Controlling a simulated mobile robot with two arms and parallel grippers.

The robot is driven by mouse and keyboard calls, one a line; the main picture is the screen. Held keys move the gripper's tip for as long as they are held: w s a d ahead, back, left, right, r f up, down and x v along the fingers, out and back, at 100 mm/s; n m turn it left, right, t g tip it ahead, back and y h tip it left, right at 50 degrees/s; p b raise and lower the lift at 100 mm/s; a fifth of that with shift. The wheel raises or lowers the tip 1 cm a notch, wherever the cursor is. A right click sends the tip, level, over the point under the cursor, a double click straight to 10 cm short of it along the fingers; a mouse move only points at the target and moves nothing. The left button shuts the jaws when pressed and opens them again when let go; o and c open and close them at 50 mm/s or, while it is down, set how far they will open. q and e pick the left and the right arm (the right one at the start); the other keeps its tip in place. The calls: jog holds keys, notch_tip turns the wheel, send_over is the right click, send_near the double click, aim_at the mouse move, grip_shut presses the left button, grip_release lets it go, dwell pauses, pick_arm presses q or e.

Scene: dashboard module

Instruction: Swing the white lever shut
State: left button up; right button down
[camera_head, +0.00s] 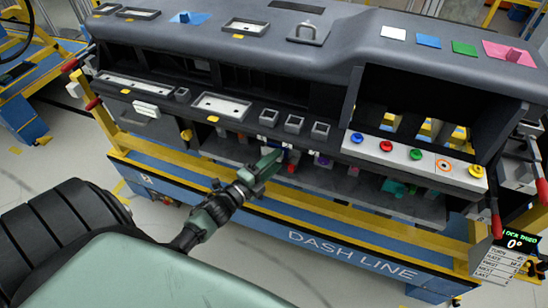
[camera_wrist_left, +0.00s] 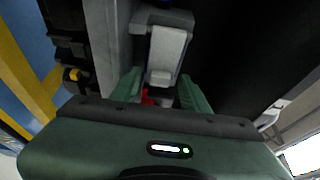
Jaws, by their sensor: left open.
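The white lever (camera_wrist_left: 166,52) shows in the left wrist view as a pale, blocky handle on a grey mount, beyond and between my fingertips. My left gripper (camera_wrist_left: 162,90) is open, with one green finger on each side of the lever's near end. I cannot tell whether the fingers touch it. In the head view my left gripper (camera_head: 268,163) reaches to the lower shelf under the dashboard. It hides most of the lever there. A small red part (camera_wrist_left: 148,98) sits just below the lever between the fingers. My right gripper is not in view.
The grey dashboard (camera_head: 330,65) overhangs the shelf. A yellow rail (camera_head: 330,205) runs along the front below it. A white panel with coloured buttons (camera_head: 415,153) lies to the right. Purple and teal parts (camera_head: 395,188) stand on the shelf right of the gripper.

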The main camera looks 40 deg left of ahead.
pick_arm(q)
jog(key=s+a+b, duration=0.1)
jog(key=s, duration=0.6)
jog(key=shift+s, duration=0.35)
jog(key=s+d+f+n+g+y, duration=0.1)
jog(key=s+f+n+g, duration=0.25)
jog(key=f, duration=0.65)
jog(key=s+d+f+n+g+y, duration=0.15)
jog(key=s+f+n, duration=0.3)
jog(key=f, duration=0.55)
jog(key=s+d+f+n+g+y, duration=0.1)
jog(key=s+f+n+g, duration=0.3)
jog(key=f, duration=0.6)
jog(key=s+d+f+n+g, duration=0.2)
jog(key=s+f, duration=0.5)
jog(key=s, duration=0.5)
jog(key=s+d+f+n+g, duration=0.3)
jog(key=s+d+f+g, duration=0.2)
jog(key=s, duration=0.7)
jog(key=shift+f+g+h, duration=0.4)
jog(key=shift+f+h, duration=0.05)
jog(key=shift+f, duration=0.4)
